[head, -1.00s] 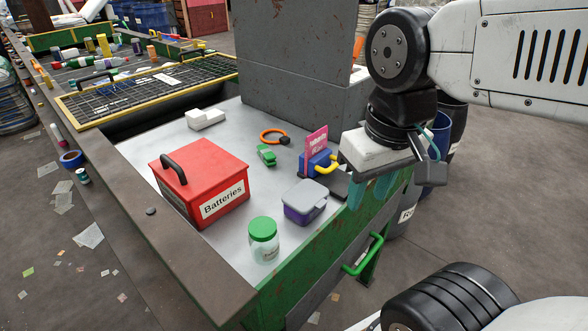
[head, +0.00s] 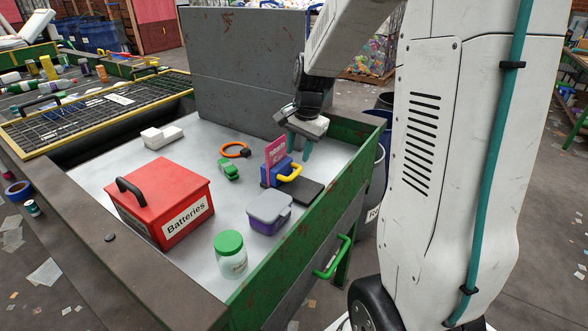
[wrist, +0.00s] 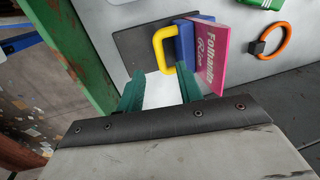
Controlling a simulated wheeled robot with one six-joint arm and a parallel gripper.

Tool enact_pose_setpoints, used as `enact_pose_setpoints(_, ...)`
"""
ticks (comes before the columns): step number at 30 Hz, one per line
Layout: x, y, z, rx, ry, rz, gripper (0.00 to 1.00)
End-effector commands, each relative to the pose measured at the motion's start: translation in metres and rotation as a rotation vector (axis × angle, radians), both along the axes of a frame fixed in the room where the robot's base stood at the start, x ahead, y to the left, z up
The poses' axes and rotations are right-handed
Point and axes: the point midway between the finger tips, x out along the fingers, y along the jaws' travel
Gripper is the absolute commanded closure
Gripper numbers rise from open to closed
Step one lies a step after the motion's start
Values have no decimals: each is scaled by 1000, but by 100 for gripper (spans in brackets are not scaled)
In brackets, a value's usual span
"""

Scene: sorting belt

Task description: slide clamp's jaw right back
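The clamp sits on the grey table, with a dark base plate (head: 306,192), a blue jaw (head: 272,177) and a yellow handle (head: 291,174). A pink packet (head: 275,152) stands upright against the blue jaw. The wrist view shows the yellow handle (wrist: 157,50), the blue jaw (wrist: 184,42) and the packet (wrist: 208,52). My gripper (head: 300,146) is open and empty, above and just behind the handle in the head view. In the wrist view its teal fingertips (wrist: 160,84) point toward the handle, which lies just beyond them. I see no clear contact.
A grey-lidded purple box (head: 269,212), a green-lidded jar (head: 231,255) and a red Batteries box (head: 160,200) stand nearby. A green clip (head: 229,170) and an orange ring (head: 235,150) lie left of the clamp. A green table wall (head: 335,195) runs along the right.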

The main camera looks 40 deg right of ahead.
Motion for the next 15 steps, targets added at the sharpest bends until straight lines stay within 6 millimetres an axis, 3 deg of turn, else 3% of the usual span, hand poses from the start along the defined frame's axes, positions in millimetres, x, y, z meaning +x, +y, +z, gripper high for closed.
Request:
enact_pose_setpoints(9,7,4,-49,2,4,1,64)
enact_pose_setpoints(15,10,5,-68,1,3,1,64)
